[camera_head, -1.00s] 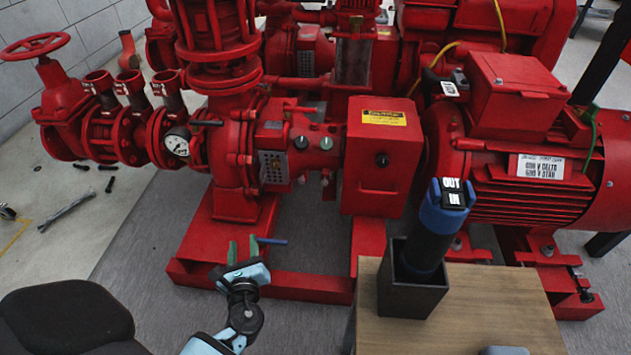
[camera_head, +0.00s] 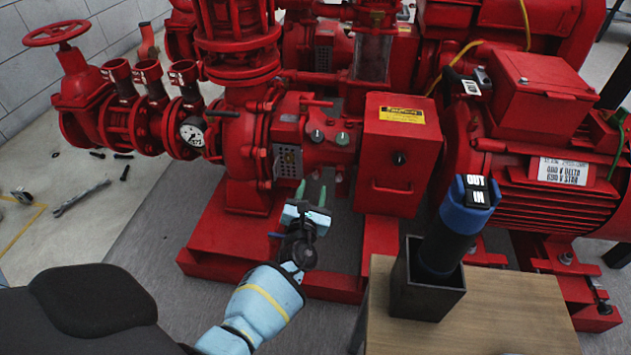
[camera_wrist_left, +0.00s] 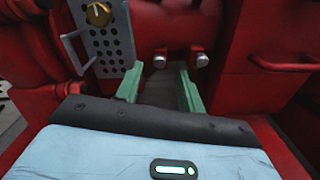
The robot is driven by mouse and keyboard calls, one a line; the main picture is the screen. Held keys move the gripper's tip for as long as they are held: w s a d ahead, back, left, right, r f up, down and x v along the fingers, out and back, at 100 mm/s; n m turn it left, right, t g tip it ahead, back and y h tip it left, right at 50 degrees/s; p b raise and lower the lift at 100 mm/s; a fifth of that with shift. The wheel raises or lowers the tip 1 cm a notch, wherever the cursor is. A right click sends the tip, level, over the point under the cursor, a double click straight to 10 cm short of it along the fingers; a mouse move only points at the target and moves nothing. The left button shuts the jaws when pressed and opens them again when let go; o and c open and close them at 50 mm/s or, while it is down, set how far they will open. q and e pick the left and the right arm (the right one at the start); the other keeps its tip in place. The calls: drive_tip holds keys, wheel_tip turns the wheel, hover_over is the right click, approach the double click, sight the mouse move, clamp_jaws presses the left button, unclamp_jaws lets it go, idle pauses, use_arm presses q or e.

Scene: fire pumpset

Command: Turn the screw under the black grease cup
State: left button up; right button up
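The black grease cup (camera_head: 316,136) sits on the red pump housing in the head view, with a green cup (camera_head: 342,138) to its right. The wrist view shows two silver screw heads side by side on the red housing: a left screw (camera_wrist_left: 160,60) and a right screw (camera_wrist_left: 202,60). The cups above them are out of that view. My left gripper (camera_head: 311,192) is below the cups. Its green fingers (camera_wrist_left: 158,90) are open and empty, pointing toward the screws, with a gap between fingertips and screws. My right gripper is not in view.
A perforated grey panel with a handle (camera_wrist_left: 82,46) and a yellow knob (camera_wrist_left: 98,14) is left of the screws. A red box (camera_head: 398,160) stands to the right. A wooden table (camera_head: 510,310) carries a black holder (camera_head: 428,296) with a blue-topped tool (camera_head: 455,215).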

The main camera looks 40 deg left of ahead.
sight(315, 178)
use_arm(q)
drive_tip(key=shift+b+x, duration=0.9)
drive_tip(key=shift+x, duration=1.4)
drive_tip(key=c, duration=0.7)
clamp_jaws()
